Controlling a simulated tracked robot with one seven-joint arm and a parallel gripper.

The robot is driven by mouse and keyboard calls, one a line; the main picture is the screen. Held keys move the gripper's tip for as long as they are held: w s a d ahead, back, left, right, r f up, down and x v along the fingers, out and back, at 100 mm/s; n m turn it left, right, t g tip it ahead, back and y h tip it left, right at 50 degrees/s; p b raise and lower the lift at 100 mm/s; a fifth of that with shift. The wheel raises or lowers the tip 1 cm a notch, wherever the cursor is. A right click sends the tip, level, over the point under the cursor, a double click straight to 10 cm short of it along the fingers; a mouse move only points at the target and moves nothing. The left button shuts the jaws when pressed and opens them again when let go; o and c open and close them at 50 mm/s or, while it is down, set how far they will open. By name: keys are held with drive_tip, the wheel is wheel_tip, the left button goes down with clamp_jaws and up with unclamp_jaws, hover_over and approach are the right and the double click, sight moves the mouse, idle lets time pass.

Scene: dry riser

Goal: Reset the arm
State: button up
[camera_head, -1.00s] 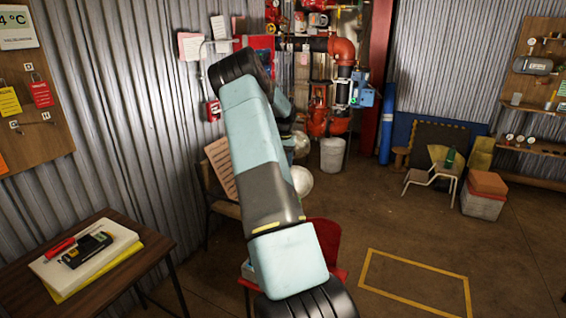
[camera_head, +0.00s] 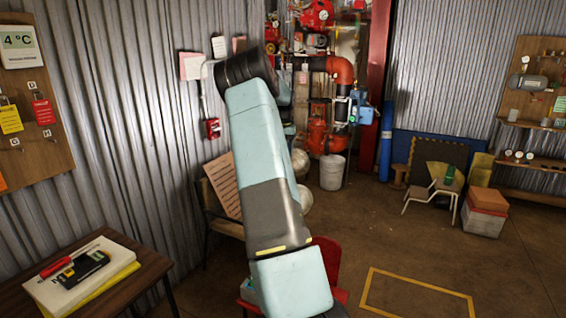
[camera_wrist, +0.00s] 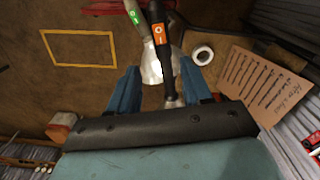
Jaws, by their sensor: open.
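My arm (camera_head: 262,175) rises through the middle of the head view, bent at a dark joint near the top. My gripper is hidden behind it there. In the wrist view my gripper (camera_wrist: 158,90) shows two blue fingers set apart, so it is open. Between and beyond the fingers are a pale handle with a green tag (camera_wrist: 135,17) and a dark handle with an orange tag (camera_wrist: 159,33). I cannot tell whether either touches the fingers.
A wooden table (camera_head: 135,290) with papers and a red tool stands at lower left. Red pipework (camera_head: 341,70) and a white bucket (camera_head: 332,172) are at the back. The floor with a yellow outline (camera_head: 418,292) is clear.

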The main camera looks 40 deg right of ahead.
drive_tip(key=shift+r, duration=0.55)
drive_tip(key=s+a+r+n+t, duration=0.1)
drive_tip(key=s+a+r+n, duration=0.1)
drive_tip(key=s+a+r, duration=0.5)
drive_tip(key=s+a+r+n+t, duration=0.1)
drive_tip(key=a+r, duration=0.3)
drive_tip(key=a, duration=0.8)
drive_tip(key=s+a+r+n+t, duration=0.1)
drive_tip(key=s+a+r+n, duration=0.1)
drive_tip(key=s+a+r, duration=0.55)
drive_tip(key=s+a+f+n+t, duration=0.1)
drive_tip(key=s+a+f+n, duration=0.1)
drive_tip(key=s+a, duration=0.8)
drive_tip(key=s+a+f+n+t, duration=0.1)
drive_tip(key=s+a+f+n, duration=0.2)
drive_tip(key=s+a, duration=0.7)
drive_tip(key=shift+s+a+n+t, duration=0.3)
drive_tip(key=shift+s+a, duration=0.05)
drive_tip(key=shift+s, duration=0.2)
